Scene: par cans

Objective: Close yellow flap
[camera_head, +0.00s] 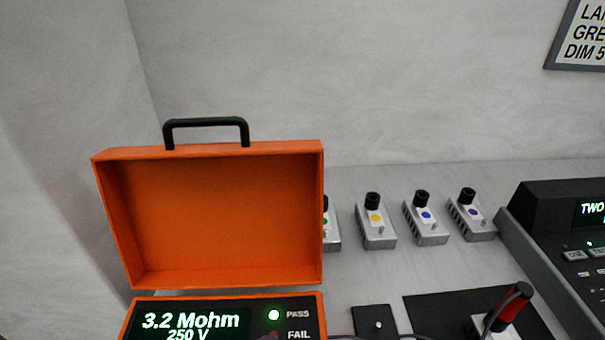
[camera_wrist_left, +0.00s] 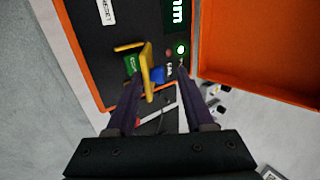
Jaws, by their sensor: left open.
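The yellow flap (camera_wrist_left: 147,72) shows in the left wrist view on the dark panel of the orange tester. It looks raised, standing off the panel between a green button (camera_wrist_left: 131,65) and a blue part (camera_wrist_left: 158,76). My left gripper (camera_wrist_left: 160,80) is open, with its two dark fingers reaching toward the panel on either side of the flap's near end. I cannot tell whether a finger touches the flap. The flap, the left gripper and the right gripper do not show in the head view.
The tester's orange lid (camera_head: 215,215) stands open with a black handle (camera_head: 206,122) on top. Its display (camera_head: 190,322) reads 3.2 Mohm. Several grey units with black knobs (camera_head: 375,220) line the bench to the right. A red-handled lever (camera_head: 513,305) stands on a dark mat.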

